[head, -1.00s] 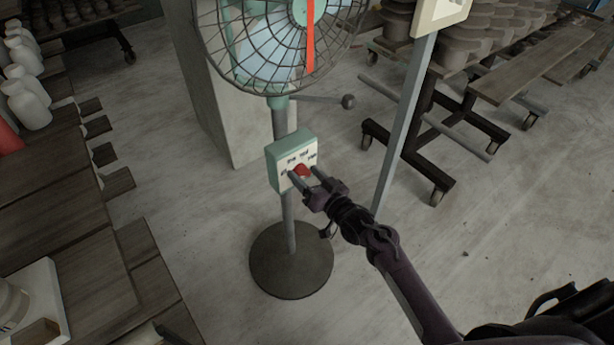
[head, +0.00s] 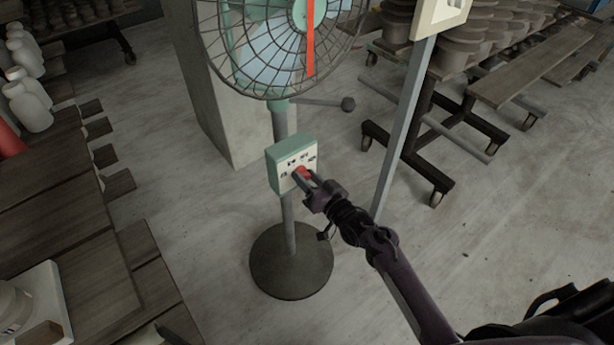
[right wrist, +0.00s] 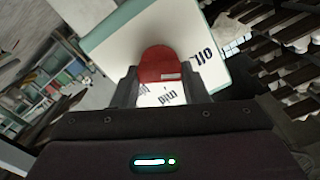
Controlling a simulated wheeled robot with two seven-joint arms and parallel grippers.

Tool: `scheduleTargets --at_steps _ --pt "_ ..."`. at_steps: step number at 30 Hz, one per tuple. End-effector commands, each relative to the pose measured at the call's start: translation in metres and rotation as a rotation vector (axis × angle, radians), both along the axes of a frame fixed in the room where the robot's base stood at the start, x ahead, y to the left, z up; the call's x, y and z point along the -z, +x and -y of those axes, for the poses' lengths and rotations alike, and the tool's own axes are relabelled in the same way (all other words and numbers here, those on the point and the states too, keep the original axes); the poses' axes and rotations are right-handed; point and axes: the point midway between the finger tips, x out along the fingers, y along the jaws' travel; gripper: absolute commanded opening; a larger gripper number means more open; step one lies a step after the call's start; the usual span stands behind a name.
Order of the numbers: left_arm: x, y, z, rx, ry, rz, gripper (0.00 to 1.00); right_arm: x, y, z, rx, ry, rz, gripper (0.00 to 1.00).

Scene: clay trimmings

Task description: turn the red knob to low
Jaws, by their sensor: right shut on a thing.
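The red knob (head: 300,173) sits on the pale face of a small green control box (head: 277,172) on the fan's pole. My right gripper (head: 306,178) is shut on the knob. In the right wrist view the red knob (right wrist: 160,62) is between the two fingers of the right gripper (right wrist: 165,88). A pale mark shows on the knob. The panel (right wrist: 115,45) carries dark labels; "OFF" is readable right of the knob and "mid" below it. I cannot read "low" or tell which label the mark faces. My left gripper is not visible.
The caged fan head (head: 280,45) with a red ribbon (head: 310,40) is above the box, and its round base (head: 291,262) is below. Wooden tables (head: 60,215) are at left, wheeled racks (head: 425,160) at right.

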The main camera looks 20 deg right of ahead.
Motion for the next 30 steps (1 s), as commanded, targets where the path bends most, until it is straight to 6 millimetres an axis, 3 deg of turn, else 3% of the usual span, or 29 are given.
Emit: scheduleTargets --at_steps 18,30 --pt "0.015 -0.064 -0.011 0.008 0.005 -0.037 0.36 -0.001 0.001 0.002 0.002 0.461 -0.168 0.17" --pt "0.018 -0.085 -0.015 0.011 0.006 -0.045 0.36 0.002 0.001 0.002 0.0 0.623 -0.228 0.17"
